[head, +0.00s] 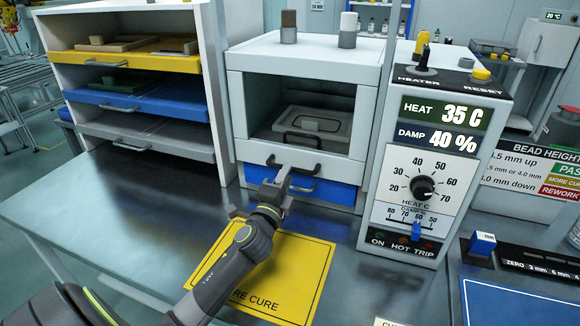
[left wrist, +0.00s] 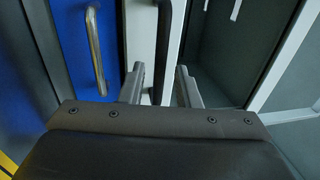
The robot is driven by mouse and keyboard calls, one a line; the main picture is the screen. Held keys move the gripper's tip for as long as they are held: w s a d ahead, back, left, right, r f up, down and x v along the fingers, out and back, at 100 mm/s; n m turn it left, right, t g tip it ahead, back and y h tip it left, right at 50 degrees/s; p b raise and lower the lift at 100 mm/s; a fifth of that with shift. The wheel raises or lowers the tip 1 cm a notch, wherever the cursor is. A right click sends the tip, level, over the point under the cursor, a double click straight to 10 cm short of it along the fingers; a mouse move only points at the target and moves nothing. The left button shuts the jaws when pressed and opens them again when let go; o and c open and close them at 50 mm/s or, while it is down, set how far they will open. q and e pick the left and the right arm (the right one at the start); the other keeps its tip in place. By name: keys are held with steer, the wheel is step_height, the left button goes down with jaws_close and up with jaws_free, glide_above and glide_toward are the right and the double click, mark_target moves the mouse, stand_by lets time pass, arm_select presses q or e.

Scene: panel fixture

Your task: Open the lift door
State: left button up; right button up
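The lift door (head: 352,124) is a white-framed front with a window on the white cabinet, and it is down. Its dark bar handle (head: 293,164) runs along the bottom strip, above a blue drawer (head: 330,191). My left gripper (head: 284,181) is in front of the handle, partly covering the drawer. In the left wrist view my left gripper (left wrist: 160,80) is open, with the dark handle (left wrist: 170,40) running between its two fingers and a gap visible on each side. How deep the handle sits between them is hard to tell. My right gripper is not in view.
A control box (head: 430,150) reading 35 C and 40 % stands right of the cabinet. A shelf rack (head: 217,60) with coloured drawers stands left. The drawer's metal handle (left wrist: 96,50) is close to my left gripper. A yellow mat (head: 300,262) lies on the table in front.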

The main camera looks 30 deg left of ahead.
arm_select(q)
steer(key=shift+x, duration=1.9)
steer(key=shift+c, duration=0.4)
jaws_close()
